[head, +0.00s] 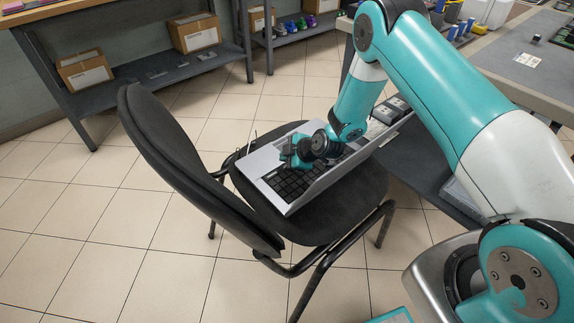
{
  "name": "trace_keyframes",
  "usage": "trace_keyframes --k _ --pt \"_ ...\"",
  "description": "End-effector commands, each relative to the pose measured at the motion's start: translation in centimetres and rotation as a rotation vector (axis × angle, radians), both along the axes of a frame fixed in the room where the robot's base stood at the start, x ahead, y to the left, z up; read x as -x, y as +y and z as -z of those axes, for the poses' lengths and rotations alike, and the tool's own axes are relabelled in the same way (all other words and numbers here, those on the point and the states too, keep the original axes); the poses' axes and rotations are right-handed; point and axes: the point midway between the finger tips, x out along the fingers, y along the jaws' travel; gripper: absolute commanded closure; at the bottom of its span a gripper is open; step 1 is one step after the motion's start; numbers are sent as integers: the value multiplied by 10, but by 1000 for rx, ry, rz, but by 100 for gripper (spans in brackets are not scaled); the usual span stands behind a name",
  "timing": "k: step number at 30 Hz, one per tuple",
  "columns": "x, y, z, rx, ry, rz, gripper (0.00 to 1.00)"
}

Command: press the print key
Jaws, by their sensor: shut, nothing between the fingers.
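An open silver laptop (257,163) lies on the seat of a black chair. Its dark keyboard (289,183) faces up, and its raised lid (338,176) stands along the right side. My gripper (287,157) is low over the keyboard's upper part, shut and empty. I cannot tell whether the fingertips touch a key. The print key cannot be made out at this size, and my gripper and wrist hide part of the keyboard.
The chair's backrest (185,160) rises on the left of the laptop. A grey workbench (510,62) stands at the right. Shelving with cardboard boxes (84,72) lines the back wall. The tiled floor (110,215) is open at the left.

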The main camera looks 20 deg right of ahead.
Motion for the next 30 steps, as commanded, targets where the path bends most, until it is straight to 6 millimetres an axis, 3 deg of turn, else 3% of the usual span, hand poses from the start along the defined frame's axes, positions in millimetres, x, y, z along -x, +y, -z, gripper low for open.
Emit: trace_keyframes --k 30 --pt "0 0 8 0 0 0 100"
